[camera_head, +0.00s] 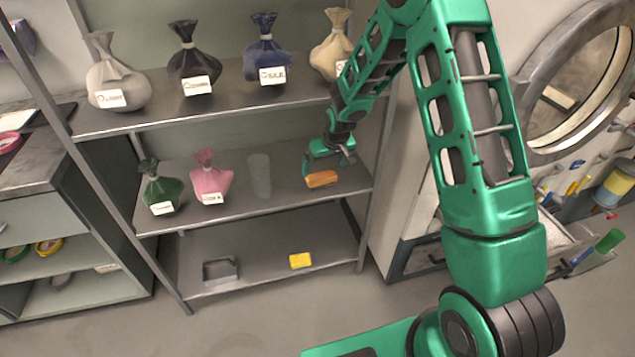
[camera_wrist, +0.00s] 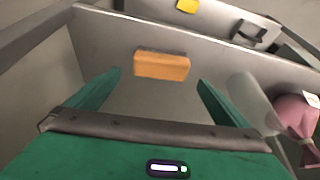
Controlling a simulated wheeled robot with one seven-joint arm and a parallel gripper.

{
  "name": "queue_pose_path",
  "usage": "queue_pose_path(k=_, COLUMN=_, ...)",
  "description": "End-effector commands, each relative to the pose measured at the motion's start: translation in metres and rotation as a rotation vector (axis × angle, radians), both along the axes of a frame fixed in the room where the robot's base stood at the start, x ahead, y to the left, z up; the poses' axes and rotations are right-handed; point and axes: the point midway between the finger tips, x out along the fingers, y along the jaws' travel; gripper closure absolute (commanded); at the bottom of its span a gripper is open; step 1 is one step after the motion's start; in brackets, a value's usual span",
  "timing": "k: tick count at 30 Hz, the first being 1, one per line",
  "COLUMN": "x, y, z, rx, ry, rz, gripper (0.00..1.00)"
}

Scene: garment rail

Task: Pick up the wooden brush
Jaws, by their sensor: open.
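The wooden brush (camera_head: 321,179) is an orange-brown block lying on the middle shelf (camera_head: 262,209), near its right end. My gripper (camera_head: 326,160) is just above and behind it in the head view. In the wrist view the brush (camera_wrist: 162,65) lies ahead of my gripper (camera_wrist: 158,82), roughly centred between the two green fingers and beyond their tips. The fingers are spread open with nothing between them.
A clear cylinder (camera_head: 259,175), a pink bag (camera_head: 211,178) and a green bag (camera_head: 161,187) stand left on the same shelf. Several tied bags line the top shelf (camera_head: 215,115). A yellow block (camera_head: 300,260) and a dark tray (camera_head: 220,268) are below.

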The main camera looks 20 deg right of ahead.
Motion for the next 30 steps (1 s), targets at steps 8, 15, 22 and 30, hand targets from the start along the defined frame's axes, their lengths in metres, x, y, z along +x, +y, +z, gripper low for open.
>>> queue_pose_path(k=8, x=0.01, y=0.0, z=-0.024, rx=-0.001, ry=0.0, rz=0.0, gripper=0.0)
queue_pose_path(k=15, x=0.019, y=0.002, z=-0.047, rx=-0.001, ry=0.001, rz=-0.001, gripper=0.0)
queue_pose_path(k=22, x=0.029, y=0.003, z=-0.069, rx=-0.001, ry=0.0, rz=-0.001, gripper=0.0)
queue_pose_path(k=30, x=0.03, y=0.003, z=-0.071, rx=-0.001, ry=0.0, rz=-0.001, gripper=0.0)
